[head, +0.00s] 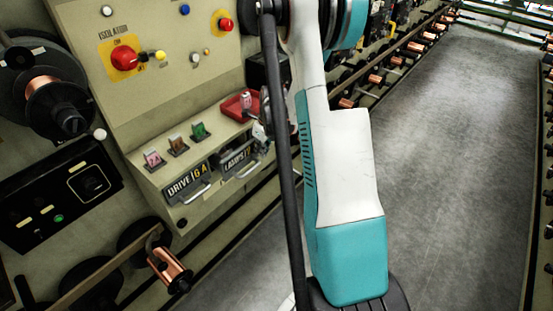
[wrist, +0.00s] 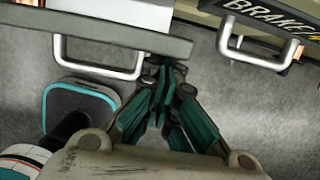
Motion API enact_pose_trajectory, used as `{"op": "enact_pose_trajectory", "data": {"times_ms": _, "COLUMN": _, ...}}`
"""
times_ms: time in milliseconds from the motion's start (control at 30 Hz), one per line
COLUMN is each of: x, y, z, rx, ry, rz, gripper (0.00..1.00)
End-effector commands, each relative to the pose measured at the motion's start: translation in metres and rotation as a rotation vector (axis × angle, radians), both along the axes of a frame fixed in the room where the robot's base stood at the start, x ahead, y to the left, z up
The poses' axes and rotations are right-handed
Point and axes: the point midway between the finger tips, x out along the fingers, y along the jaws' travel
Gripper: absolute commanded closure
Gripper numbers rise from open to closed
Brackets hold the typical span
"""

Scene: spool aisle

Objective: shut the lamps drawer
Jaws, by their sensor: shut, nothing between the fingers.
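The lamps drawer (head: 238,159) is in the console's lower front in the head view, labelled LAMPS, with a pale bar handle. In the wrist view a drawer front (wrist: 100,32) with a bar handle (wrist: 98,72) stands out further than the BRAKE drawer beside it; its label is not visible, but its place fits the lamps drawer. My gripper (wrist: 163,72) is shut and empty, its fingertips close to that handle's right end. I cannot tell whether they touch. In the head view my arm hides most of the gripper.
The drive drawer (head: 188,181) is left of the lamps drawer. The BRAKE drawer (wrist: 265,28) is to the right in the wrist view. Grey aisle floor (head: 450,130) is clear at the right.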

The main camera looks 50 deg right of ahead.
Motion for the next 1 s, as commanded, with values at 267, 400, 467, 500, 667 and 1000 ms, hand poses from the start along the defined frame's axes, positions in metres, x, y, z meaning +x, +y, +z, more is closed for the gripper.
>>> {"op": "enact_pose_trajectory", "data": {"times_ms": 267, "x": 0.049, "y": 0.004, "z": 0.000, "rx": 0.001, "ry": 0.000, "rz": 0.001, "gripper": 1.00}}
{"op": "enact_pose_trajectory", "data": {"times_ms": 400, "x": 0.058, "y": 0.004, "z": 0.000, "rx": 0.000, "ry": 0.000, "rz": 0.000, "gripper": 1.00}}
{"op": "enact_pose_trajectory", "data": {"times_ms": 467, "x": 0.059, "y": 0.004, "z": 0.000, "rx": 0.000, "ry": -0.001, "rz": -0.001, "gripper": 1.00}}
{"op": "enact_pose_trajectory", "data": {"times_ms": 500, "x": 0.060, "y": 0.005, "z": 0.000, "rx": 0.000, "ry": -0.001, "rz": -0.001, "gripper": 1.00}}
{"op": "enact_pose_trajectory", "data": {"times_ms": 667, "x": 0.061, "y": 0.005, "z": 0.001, "rx": 0.000, "ry": -0.003, "rz": -0.001, "gripper": 1.00}}
{"op": "enact_pose_trajectory", "data": {"times_ms": 1000, "x": 0.055, "y": 0.000, "z": 0.000, "rx": 0.000, "ry": -0.004, "rz": 0.000, "gripper": 1.00}}
